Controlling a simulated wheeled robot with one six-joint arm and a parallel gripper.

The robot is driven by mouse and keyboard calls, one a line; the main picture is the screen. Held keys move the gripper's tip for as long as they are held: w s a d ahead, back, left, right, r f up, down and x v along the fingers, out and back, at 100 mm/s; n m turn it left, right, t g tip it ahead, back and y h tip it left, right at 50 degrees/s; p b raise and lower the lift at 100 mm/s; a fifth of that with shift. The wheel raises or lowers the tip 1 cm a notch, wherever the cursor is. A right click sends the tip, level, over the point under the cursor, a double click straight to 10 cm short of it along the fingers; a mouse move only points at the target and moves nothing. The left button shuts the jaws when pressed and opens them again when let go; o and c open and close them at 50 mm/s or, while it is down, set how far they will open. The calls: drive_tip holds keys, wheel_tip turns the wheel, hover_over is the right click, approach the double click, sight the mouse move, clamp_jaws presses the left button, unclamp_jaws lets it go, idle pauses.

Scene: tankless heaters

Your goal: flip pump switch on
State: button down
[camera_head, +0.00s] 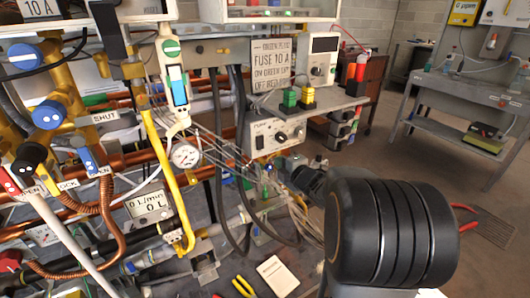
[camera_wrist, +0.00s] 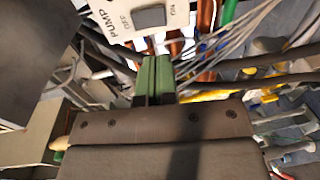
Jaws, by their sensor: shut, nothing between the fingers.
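In the wrist view a white panel marked PUMP (camera_wrist: 125,18), with OFF and ON labels, shows at the top edge, partly cut off by the frame. Its grey rocker switch (camera_wrist: 150,17) sits between the two labels. I cannot tell which way it is tipped. My gripper (camera_wrist: 153,65) is shut and empty, its green fingers together. In the picture the fingertips lie just below the rocker. They look apart from it, but the exact gap is unclear.
Copper and yellow pipes, a gauge (camera_head: 185,155), cables and hoses crowd the left and centre. A white booklet (camera_head: 277,277) lies on the bench. Open floor shows at the right.

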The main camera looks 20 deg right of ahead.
sight(261, 148)
drive_tip(key=w, duration=0.3)
drive_tip(key=w+f, duration=0.1)
drive_tip(key=w, duration=0.2)
drive_tip(key=w+a+b, duration=0.1)
drive_tip(key=w, duration=0.3)
drive_tip(key=shift+w+a+f, duration=0.1)
drive_tip(key=shift+f, duration=0.05)
drive_tip(key=b, duration=0.1)
drive_tip(key=f+b, duration=0.1)
drive_tip(key=shift+w+b, duration=0.2)
drive_tip(key=shift+b, duration=0.15)
drive_tip(key=shift+r+p, duration=0.35)
drive_tip(key=shift+r, duration=0.1)
drive_tip(key=s+d+f, duration=0.1)
drive_tip(key=s, duration=1.3)
drive_tip(key=shift+d+f+t, duration=0.3)
drive_tip(key=shift+f, duration=0.1)
drive_tip(key=shift+w, duration=0.1)
